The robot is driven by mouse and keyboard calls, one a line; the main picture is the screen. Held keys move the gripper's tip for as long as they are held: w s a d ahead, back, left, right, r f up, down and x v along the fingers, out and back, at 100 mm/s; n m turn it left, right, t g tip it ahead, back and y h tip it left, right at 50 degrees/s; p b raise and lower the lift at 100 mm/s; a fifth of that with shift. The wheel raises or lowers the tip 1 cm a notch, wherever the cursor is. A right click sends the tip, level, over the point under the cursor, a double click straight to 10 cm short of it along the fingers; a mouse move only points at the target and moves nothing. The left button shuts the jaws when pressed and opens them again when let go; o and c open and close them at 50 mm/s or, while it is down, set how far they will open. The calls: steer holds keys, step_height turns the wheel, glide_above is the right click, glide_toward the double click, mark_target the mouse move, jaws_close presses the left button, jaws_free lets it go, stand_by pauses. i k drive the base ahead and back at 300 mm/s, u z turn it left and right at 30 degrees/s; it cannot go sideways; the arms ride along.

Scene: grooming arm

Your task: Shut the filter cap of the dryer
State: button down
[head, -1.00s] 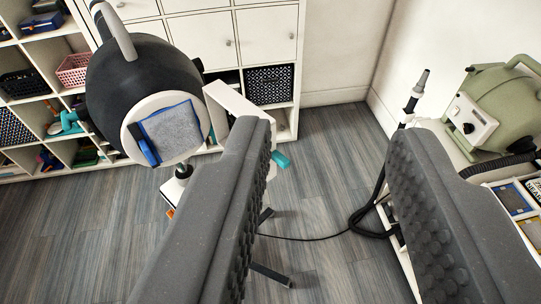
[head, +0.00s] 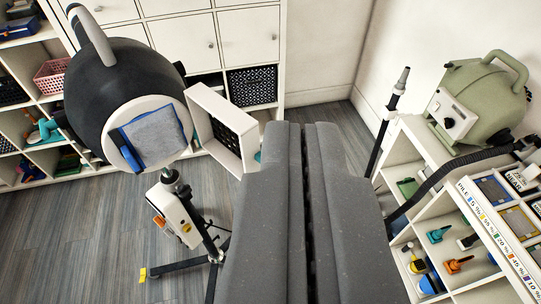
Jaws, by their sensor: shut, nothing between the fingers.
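The dryer (head: 125,75) is a large black rounded body with a grey handle, at the upper left on a stand. Its round white face (head: 178,108) carries a grey filter pad (head: 153,135) with a blue edge. A white square frame (head: 208,99), seemingly the filter cap, stands swung open at the right of this face. Black mesh shows through it. My gripper (head: 306,128) is shut and empty in the middle of the view, to the right of the cap. Its fingers hide some floor and perhaps the cap's lower right edge.
The dryer's stand (head: 176,212) has a white box and dark legs on the wood floor. White shelves (head: 188,43) with bins stand behind. At the right, a green canister machine (head: 476,100) with a black hose (head: 440,182) rests on a white rack (head: 424,148) holding small tools.

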mark_target(202, 103)
steer(key=u, duration=1.95)
steer(key=k, duration=1)
steer(key=z, duration=1.4)
steer(key=i, duration=1)
